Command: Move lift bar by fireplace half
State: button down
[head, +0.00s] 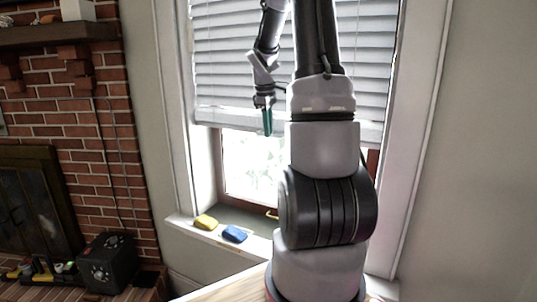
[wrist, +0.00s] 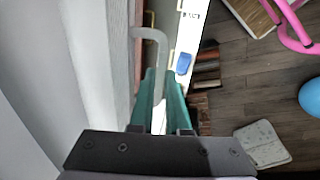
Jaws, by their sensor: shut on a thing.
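A grey bent bar, which I take to be the lift bar (wrist: 152,33), curves down between my fingers in the wrist view. Its upper end meets the pale blind side at left. My gripper (wrist: 161,86) has two teal fingers, close together and shut on this bar; the exact contact is partly hidden. In the head view my gripper (head: 267,122) points down in front of the lower part of the window blind (head: 225,70). The blind hangs partly lowered, with clear window below its bottom edge. I cannot make out the bar in the head view.
A yellow block (head: 205,222) and a blue block (head: 234,233) lie on the window sill (head: 185,228). The brick fireplace (head: 90,130) with its mantel (head: 60,32) is at left. A black box (head: 108,262) stands by it. A blue ball (wrist: 311,97) is on the floor.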

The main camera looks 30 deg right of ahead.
notch_tip(320, 180, up, 7)
jog(key=shift+f, duration=0.1)
dwell(0.4)
jog(key=c, duration=0.9)
grip_release()
jog(key=r, duration=0.3)
jog(key=a+r, duration=0.1)
jog(key=r, duration=0.3)
jog(key=s+r, duration=0.1)
jog(key=r, duration=0.2)
jog(key=shift+a+r, duration=0.35)
jog(key=s+a+f+m+t+y, duration=0.1)
jog(key=s+a+m+t, duration=0.1)
jog(key=s+a, duration=0.4)
jog(key=s+a+f+m+t+y, duration=0.1)
jog(key=s+a+m+t, duration=0.1)
jog(key=s+a+m, duration=0.3)
jog(key=s+a+f+m+t+y, duration=0.1)
jog(key=s+a+m, duration=0.3)
jog(key=s+a, duration=0.5)
jog(key=shift+s+a+t+y, duration=0.2)
jog(key=shift+s+t+y, duration=0.1)
jog(key=shift+s+t, duration=0.3)
